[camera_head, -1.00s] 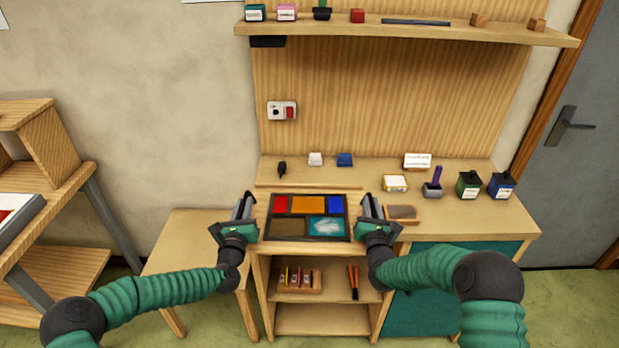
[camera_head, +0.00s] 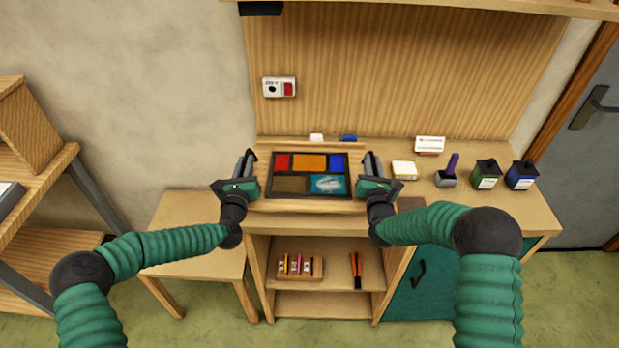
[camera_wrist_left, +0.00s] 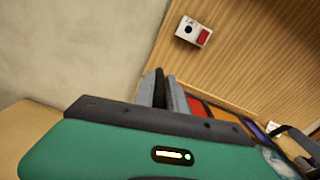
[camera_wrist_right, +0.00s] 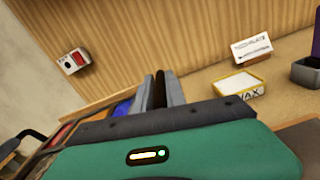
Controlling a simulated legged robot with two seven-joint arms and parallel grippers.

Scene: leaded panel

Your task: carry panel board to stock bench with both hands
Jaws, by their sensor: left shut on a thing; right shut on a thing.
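The panel board (camera_head: 309,163), a dark-framed leaded panel with red, orange, blue, brown and teal panes, lies flat between my grippers at the main workbench (camera_head: 540,212). My left gripper (camera_head: 248,160) is shut on its left side and my right gripper (camera_head: 371,160) is shut on its right side. The panes also show beside the fingers in the left wrist view (camera_wrist_left: 227,130) and the right wrist view (camera_wrist_right: 122,107). I cannot tell how far the board is above the worktop. A lower, bare wooden bench (camera_head: 200,206) stands left of the workbench.
A wax block (camera_head: 404,170), a white card (camera_head: 430,144), a purple-handled brush (camera_head: 450,172) and two bottles (camera_head: 486,174) (camera_head: 521,175) stand right of the board. A wooden shelf unit (camera_head: 45,165) stands far left. The lower bench's top is clear.

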